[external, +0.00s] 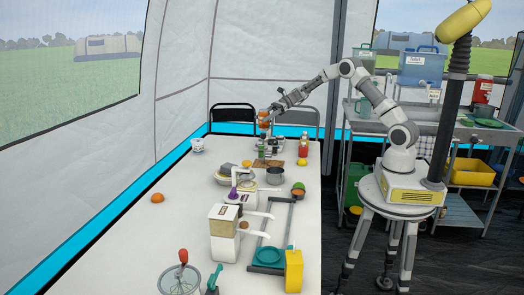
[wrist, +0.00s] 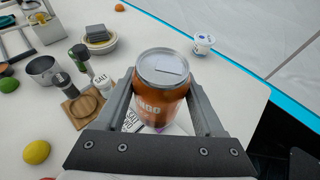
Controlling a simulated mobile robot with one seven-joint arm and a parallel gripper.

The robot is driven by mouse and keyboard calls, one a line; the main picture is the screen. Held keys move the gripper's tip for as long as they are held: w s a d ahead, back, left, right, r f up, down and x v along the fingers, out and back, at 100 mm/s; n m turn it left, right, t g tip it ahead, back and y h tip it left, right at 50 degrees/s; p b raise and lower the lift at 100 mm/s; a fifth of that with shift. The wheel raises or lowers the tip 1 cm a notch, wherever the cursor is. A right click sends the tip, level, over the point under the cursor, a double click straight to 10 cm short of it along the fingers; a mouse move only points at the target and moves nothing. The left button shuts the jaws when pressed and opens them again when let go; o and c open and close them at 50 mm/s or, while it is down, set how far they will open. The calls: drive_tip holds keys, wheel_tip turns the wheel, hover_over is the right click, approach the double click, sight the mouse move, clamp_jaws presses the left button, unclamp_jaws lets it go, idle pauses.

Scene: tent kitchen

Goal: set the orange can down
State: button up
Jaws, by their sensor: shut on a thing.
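My gripper (wrist: 162,88) is shut on the orange can (wrist: 160,104), with a finger on either side. The can has a silver top with a pale patch, and looks upright. In the external view, my arm reaches over the far end of the white table and the orange can (external: 263,116) shows small at my gripper (external: 268,112), above the things there. A white item with dark lettering (wrist: 130,123) shows partly behind the can in the wrist view; the can and fingers hide the rest of it.
A wooden board (wrist: 74,113) with shakers, a salt container (wrist: 102,85), a pot (wrist: 42,68) and a lemon (wrist: 36,152) lie left of the can. A white cup (wrist: 203,43) stands beyond it. Bare table shows right of the can. Chairs (external: 233,118) stand at the far edge.

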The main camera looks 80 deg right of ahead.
drive_tip(key=s+a+n+g+y+p, duration=0.2)
drive_tip(key=s+a+n+g, duration=0.3)
drive_tip(key=s, duration=0.8)
drive_tip(key=s+a+n+g+y+p, duration=0.25)
drive_tip(key=s+a, duration=0.45)
drive_tip(key=s, duration=0.6)
drive_tip(key=shift+m, duration=0.25)
drive_tip(key=w+a+f+b, duration=0.1)
drive_tip(key=w+a+f, duration=0.1)
drive_tip(key=a+f, duration=0.1)
drive_tip(key=w+a+f+b, duration=0.1)
drive_tip(key=a+f, duration=0.2)
drive_tip(key=f, duration=0.1)
drive_tip(key=w+a+f+b, duration=0.1)
drive_tip(key=w+a+f, duration=0.1)
drive_tip(key=a+f, duration=0.1)
drive_tip(key=shift+w+a+f, duration=0.35)
drive_tip(key=shift+a, duration=0.2)
drive_tip(key=shift+r+t, duration=0.1)
drive_tip(key=shift+t, duration=0.15)
drive_tip(key=o, duration=1.3)
